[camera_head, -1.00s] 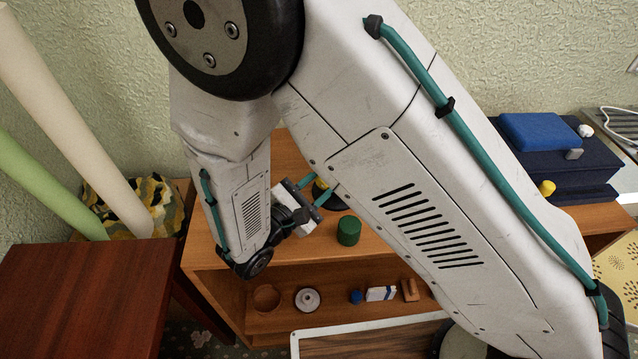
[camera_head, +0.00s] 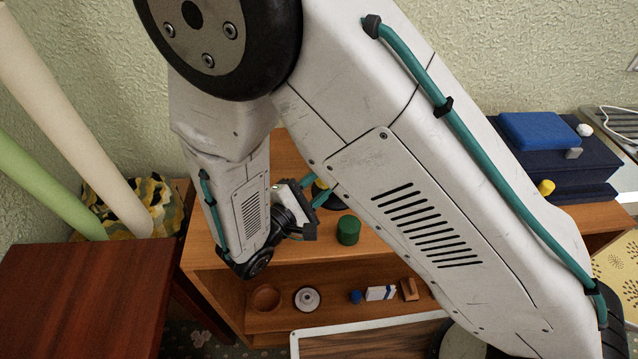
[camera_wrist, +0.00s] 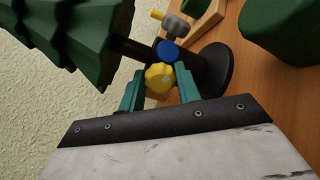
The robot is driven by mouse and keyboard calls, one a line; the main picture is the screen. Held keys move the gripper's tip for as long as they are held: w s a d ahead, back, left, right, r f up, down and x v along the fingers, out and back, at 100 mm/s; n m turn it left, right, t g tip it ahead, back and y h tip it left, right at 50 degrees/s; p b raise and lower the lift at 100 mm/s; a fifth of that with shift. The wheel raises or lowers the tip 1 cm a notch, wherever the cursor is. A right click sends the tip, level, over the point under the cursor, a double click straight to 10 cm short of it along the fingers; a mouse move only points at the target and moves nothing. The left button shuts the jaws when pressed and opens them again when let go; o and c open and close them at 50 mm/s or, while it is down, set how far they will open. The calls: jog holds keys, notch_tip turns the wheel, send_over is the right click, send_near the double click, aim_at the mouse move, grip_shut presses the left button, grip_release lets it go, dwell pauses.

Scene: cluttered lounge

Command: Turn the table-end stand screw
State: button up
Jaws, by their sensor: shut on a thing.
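In the wrist view, a dark green model tree (camera_wrist: 68,35) lies sideways across the picture, its dark trunk in a black stand (camera_wrist: 217,72) with a round base. A yellow screw knob (camera_wrist: 159,76) is on the stand's near side, between the two teal fingers of my gripper (camera_wrist: 160,82), which is shut on it. A blue knob (camera_wrist: 168,51) sits just beyond it, and a grey piece with a yellow end (camera_wrist: 174,23) is further off. In the head view, my gripper (camera_head: 320,190) is at the shelf top, and my arm hides most of the stand and tree.
A green cylinder (camera_head: 348,231) stands close right of my gripper on the wooden shelf unit (camera_head: 205,258). A navy box (camera_head: 550,155) with a blue top is at right. A dark red table (camera_head: 80,290) and leaning rolls (camera_head: 75,120) are at left. Small items fill the lower shelf.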

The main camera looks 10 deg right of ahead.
jog(key=o, duration=1)
jog(key=shift+a, duration=0.1)
jog(key=shift+v, duration=3.95)
